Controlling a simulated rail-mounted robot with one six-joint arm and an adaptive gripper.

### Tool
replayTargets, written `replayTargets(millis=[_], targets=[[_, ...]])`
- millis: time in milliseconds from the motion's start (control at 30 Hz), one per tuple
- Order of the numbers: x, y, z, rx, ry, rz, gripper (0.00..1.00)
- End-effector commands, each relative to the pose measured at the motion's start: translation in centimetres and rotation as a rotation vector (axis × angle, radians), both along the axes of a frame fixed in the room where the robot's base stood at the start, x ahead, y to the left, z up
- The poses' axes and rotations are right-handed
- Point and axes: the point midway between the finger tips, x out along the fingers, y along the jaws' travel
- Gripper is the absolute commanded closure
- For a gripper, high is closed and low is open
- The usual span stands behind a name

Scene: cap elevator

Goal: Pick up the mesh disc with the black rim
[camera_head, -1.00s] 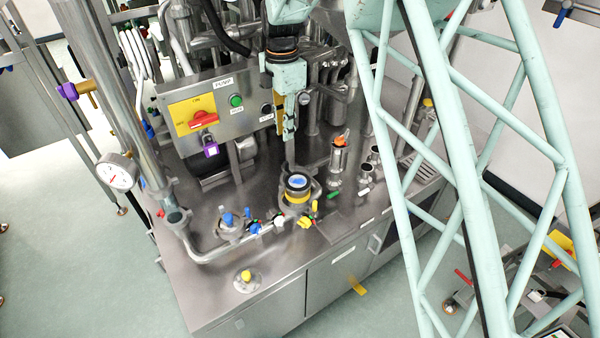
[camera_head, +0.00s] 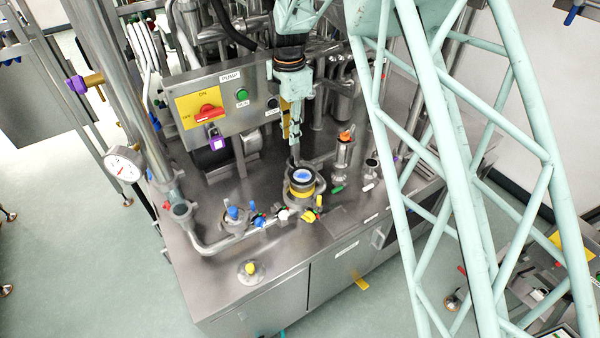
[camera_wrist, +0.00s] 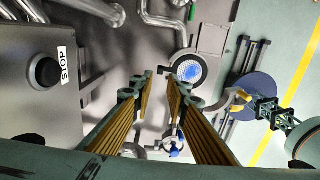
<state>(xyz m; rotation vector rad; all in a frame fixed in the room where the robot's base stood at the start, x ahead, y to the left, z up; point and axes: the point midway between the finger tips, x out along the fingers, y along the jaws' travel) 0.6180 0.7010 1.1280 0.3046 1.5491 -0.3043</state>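The mesh disc (camera_head: 302,175) has a black rim and a blue patch at its centre. It lies on top of a round metal fitting with a yellow band (camera_head: 302,190) on the steel bench. In the wrist view the disc (camera_wrist: 188,70) shows from above, just beyond and right of my fingertips. My gripper (camera_head: 295,138) hangs above and behind the disc in the head view. In the wrist view its two fingers (camera_wrist: 160,78) are apart with nothing between them. The height of the tips over the disc is hard to tell.
A pump control box (camera_head: 228,105) with a red switch stands left of my gripper. A vertical fitting with an orange top (camera_head: 345,138) stands close on the right. Small valves with a blue knob (camera_head: 233,212) are at the left. The bench front (camera_head: 300,245) is mostly clear.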

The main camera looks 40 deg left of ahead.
Motion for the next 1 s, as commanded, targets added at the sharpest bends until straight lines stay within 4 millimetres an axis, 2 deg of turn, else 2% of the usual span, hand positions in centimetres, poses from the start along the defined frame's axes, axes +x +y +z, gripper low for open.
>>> replayTargets(millis=[200,400,1000], targets=[[0.0,0.0,-2.9,-0.001,0.002,0.0,0.85],[0.0,0.0,-4.7,-0.001,0.002,0.0,0.85],[0.0,0.0,-5.5,0.0,0.0,0.0,0.85]])
